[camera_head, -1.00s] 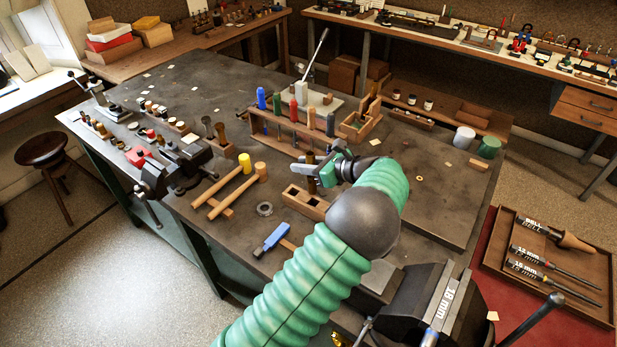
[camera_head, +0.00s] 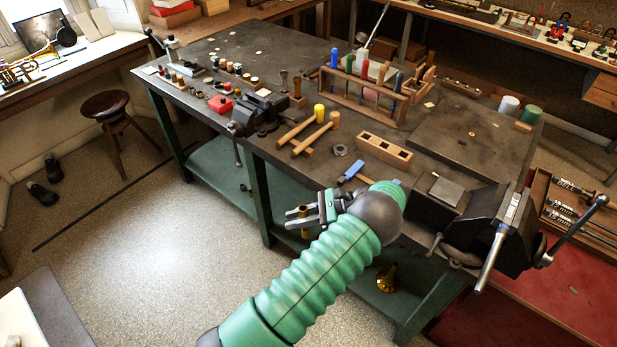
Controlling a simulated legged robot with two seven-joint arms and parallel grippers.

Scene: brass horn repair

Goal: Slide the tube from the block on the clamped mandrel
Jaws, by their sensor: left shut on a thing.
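My left gripper (camera_head: 299,218) is shut on a short brass tube (camera_head: 304,233), which it holds upright in front of the bench's front edge, over the floor. The wooden block (camera_head: 384,151) with several square holes lies on the bench, up and to the right of the gripper, apart from it. The clamped mandrel (camera_head: 492,255) is a silver rod in the jaws of the dark vise (camera_head: 485,220) at the bench's right front corner. Its free end points toward the front; its label is too small to read surely now. My right gripper is not in view.
A blue-handled hammer (camera_head: 353,170), two mallets (camera_head: 310,135) and a grey ring (camera_head: 340,150) lie near the front edge. A flat steel block (camera_head: 447,189) sits left of the vise. A vise handle (camera_head: 575,230) sticks out right. A brass bell (camera_head: 388,279) is on the lower shelf.

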